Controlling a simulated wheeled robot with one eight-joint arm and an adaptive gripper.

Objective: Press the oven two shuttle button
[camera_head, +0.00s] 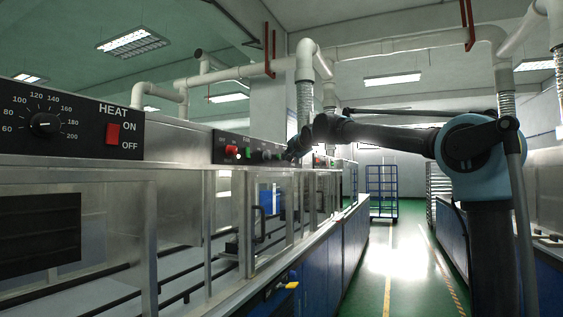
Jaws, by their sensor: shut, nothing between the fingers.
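A black control panel (222,136) with a row of small buttons sits on the oven line at mid-distance. A lit red button (231,151) is at its left, with a green button (249,153) and darker knobs or buttons to the right. The labels are too small to read, so I cannot tell which is the oven two shuttle button. My gripper (289,156) is shut and empty at the panel's right end. Its tip overlaps the panel edge in the picture; I cannot tell whether it touches. My arm reaches in from the right.
A nearer panel has a HEAT dial (45,124) and a red ON/OFF switch (112,133). Below are glazed oven frames and a metal ledge. A blue rack (381,190) stands far down the green aisle (400,265), which is clear. White pipes (390,55) run overhead.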

